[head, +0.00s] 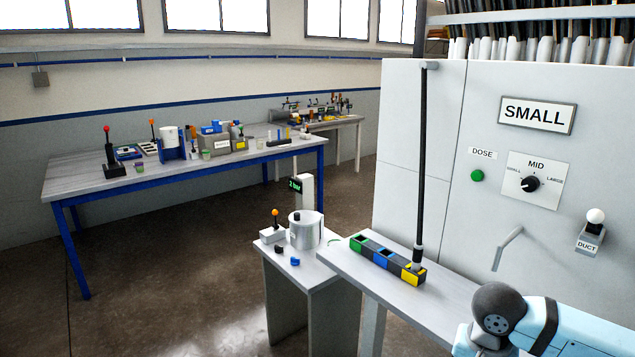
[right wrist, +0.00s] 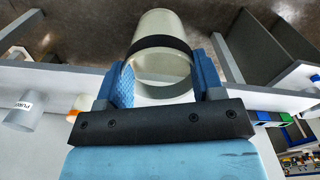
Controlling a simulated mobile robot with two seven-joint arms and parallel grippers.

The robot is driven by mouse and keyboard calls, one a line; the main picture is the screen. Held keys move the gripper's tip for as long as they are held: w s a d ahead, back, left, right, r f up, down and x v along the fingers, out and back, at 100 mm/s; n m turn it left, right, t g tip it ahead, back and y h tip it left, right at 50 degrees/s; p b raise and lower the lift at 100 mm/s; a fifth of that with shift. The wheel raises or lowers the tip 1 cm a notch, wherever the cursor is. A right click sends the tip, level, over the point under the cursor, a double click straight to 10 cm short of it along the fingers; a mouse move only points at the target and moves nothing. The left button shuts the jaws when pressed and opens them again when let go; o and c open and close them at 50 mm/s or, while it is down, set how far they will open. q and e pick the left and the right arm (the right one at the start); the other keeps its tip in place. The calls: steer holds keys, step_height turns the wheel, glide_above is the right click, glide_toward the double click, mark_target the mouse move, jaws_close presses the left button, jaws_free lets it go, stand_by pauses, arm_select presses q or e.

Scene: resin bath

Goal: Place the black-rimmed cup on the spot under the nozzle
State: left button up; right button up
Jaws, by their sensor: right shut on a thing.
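The black-rimmed cup (right wrist: 162,55) is a pale see-through cylinder with a black band. In the right wrist view it is between the blue pads of my right gripper (right wrist: 165,85), which is shut on it. In the head view only my light-blue right arm shows, at the lower right; the gripper and cup are out of that view. A grey bent pipe (head: 507,249), perhaps the nozzle, sticks out of the machine front. The spot under it is not clearly visible. My left gripper is not in view.
A grey shelf (head: 455,297) runs along the machine, with a block of green, blue and yellow sockets (head: 388,262) and a black rod standing in it. A small table (head: 312,272) with a metal pot (head: 305,231) stands left. A white-knobbed DUCT lever (head: 591,232) is at right.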

steer(key=n, duration=0.1)
steer(key=a+n, duration=0.1)
steer(key=s+a+n+p, duration=0.1)
steer(key=shift+r+n, duration=0.25)
steer(key=shift+n, duration=0.15)
steer(key=shift+s+a+n+p, duration=0.15)
steer(key=shift+a+n, duration=0.15)
steer(key=shift+n, duration=0.35)
steer(key=shift+s+a+n+p, duration=0.15)
steer(key=shift+a+n, duration=0.1)
steer(key=shift+n, duration=0.4)
steer(key=shift+f, duration=0.1)
